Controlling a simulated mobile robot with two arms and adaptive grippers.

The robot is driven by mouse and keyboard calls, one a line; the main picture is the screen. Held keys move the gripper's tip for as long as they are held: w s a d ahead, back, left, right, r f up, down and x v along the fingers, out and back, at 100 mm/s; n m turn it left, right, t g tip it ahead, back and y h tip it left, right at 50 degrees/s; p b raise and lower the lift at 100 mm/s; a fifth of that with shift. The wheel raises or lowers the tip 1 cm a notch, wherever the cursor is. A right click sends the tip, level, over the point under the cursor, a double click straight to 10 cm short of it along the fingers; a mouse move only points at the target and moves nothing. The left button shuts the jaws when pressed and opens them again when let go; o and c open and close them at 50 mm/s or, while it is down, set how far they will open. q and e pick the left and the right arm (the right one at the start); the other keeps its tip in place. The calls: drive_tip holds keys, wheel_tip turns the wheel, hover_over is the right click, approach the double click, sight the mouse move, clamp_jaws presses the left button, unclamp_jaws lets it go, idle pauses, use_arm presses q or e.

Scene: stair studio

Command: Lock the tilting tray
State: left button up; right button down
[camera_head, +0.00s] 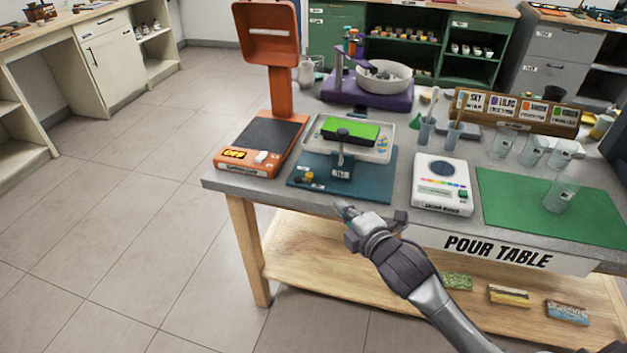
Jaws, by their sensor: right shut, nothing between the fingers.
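The tilting tray (373,151) is a pale, shallow tray with a green slab (350,128) in it. It stands on a dark blue base plate (375,187) on the grey table, left of the middle. At its front is a dark blue block with an upright lever (341,150) topped by a black knob. A small yellow-brown piece (308,176) lies on the plate's left front. My right gripper (346,210) is shut and empty at the table's front edge, just in front of the base plate and apart from the lever. My left gripper is not in view.
An orange machine (290,98) stands left of the tray. A white scale (441,198) and a green mat (510,200) with a clear cup (560,194) lie to the right. A purple mixer (366,99) with a bowl stands behind. The floor at left is clear.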

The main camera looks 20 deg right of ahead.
sight(311, 177)
drive_tip(key=x, duration=1.4)
drive_tip(key=shift+w+d+r+p, duration=0.15)
drive_tip(key=shift+w+d+p, duration=0.2)
drive_tip(key=shift+p, duration=0.2)
drive_tip(key=shift+w+d+p, duration=0.3)
drive_tip(key=shift+w+d, duration=0.05)
drive_tip(key=shift+w, duration=0.05)
drive_tip(key=shift+w+d, duration=0.35)
drive_tip(key=shift+w, duration=0.4)
drive_tip(key=shift+w+d, duration=0.1)
drive_tip(key=shift+w, duration=0.55)
drive_tip(key=shift+w, duration=0.15)
idle(0.8)
drive_tip(key=v, duration=1.2)
